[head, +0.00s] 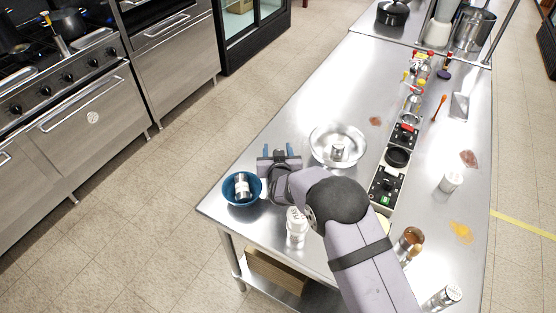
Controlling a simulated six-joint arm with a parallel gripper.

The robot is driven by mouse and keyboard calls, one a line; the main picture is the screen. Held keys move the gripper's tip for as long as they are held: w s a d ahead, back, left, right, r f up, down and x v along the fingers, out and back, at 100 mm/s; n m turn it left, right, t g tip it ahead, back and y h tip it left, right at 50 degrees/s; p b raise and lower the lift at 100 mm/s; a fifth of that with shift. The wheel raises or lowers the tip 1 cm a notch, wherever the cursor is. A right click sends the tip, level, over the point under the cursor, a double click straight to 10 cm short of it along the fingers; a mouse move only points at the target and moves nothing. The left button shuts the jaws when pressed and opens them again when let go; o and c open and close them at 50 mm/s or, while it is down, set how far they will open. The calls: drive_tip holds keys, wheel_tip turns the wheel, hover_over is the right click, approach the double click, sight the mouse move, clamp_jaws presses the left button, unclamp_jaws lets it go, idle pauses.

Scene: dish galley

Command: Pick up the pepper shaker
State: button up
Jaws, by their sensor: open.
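My gripper (278,151) is over the near left part of the steel counter, between a blue bowl and a round metal pan. Its two blue-tipped fingers are apart with nothing seen between them. Several shaker-like containers are in view, and I cannot tell which holds pepper. A small silver one with a dark band (241,187) is in the blue bowl (229,199), left of and below my gripper in the picture. A white one (296,222) stands beside my arm. Another white one (451,181) is at the right. A labelled container (446,296) is at the bottom right.
The metal pan (320,133) holds a small metal container (338,151). A row of black-topped units (386,183) and bottles (412,100) runs along the counter (300,105). A copper-coloured cup (411,239) and a yellow spill (461,231) are at the right. The counter's far left is clear.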

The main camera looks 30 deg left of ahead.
drive_tip(key=c, duration=1.1)
drive_tip(key=shift+c, duration=0.2)
drive_tip(key=shift+r, duration=0.1)
wheel_tip(320, 180, up, 10)
drive_tip(key=b, duration=0.2)
